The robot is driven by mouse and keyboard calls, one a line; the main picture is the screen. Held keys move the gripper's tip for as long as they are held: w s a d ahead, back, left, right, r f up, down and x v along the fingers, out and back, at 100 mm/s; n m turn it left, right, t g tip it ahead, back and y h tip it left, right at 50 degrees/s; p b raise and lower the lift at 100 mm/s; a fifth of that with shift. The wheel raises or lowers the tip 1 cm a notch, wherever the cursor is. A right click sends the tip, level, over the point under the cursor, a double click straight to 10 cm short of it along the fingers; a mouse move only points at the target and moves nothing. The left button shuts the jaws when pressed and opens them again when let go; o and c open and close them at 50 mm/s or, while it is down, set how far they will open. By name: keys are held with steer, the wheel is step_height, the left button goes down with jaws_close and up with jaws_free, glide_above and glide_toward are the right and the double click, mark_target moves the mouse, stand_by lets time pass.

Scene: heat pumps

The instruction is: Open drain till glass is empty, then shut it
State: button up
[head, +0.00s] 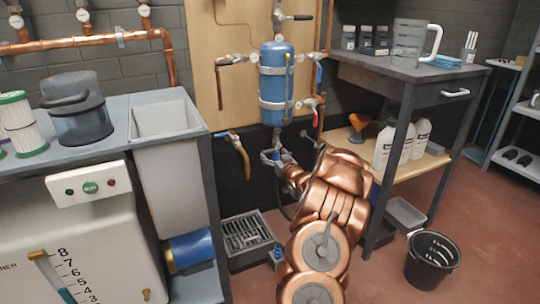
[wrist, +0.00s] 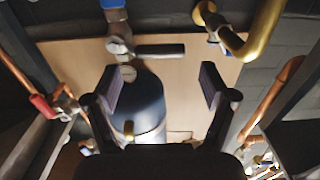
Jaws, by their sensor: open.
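A blue vessel (head: 272,85) with silver bands is fixed to the wooden board. A slim upright tube with brass ends (head: 287,75) runs down its front; its liquid level is too small to tell. In the wrist view the vessel (wrist: 138,105) lies behind and between my fingers. A valve (wrist: 120,46) with a grey lever (wrist: 160,50) is at the vessel's end, beyond my fingertips. My gripper (wrist: 160,88) is open, with nothing between its fingers. In the head view my gripper (head: 273,157) is just below the vessel, partly hidden by my copper-coloured arm.
A curved brass pipe (head: 239,153) with a blue-handled valve is left of my gripper. A floor grate (head: 243,235) lies below. Left stands a white unit (head: 90,235) with a numbered scale. Right are a bench (head: 385,75) with a jug (head: 408,40), and a black bucket (head: 432,258).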

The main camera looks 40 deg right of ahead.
steer(key=shift+x, duration=0.85)
steer(key=shift+w+d+b, duration=0.2)
steer(key=shift+w+b, duration=0.1)
steer(key=shift+w, duration=0.2)
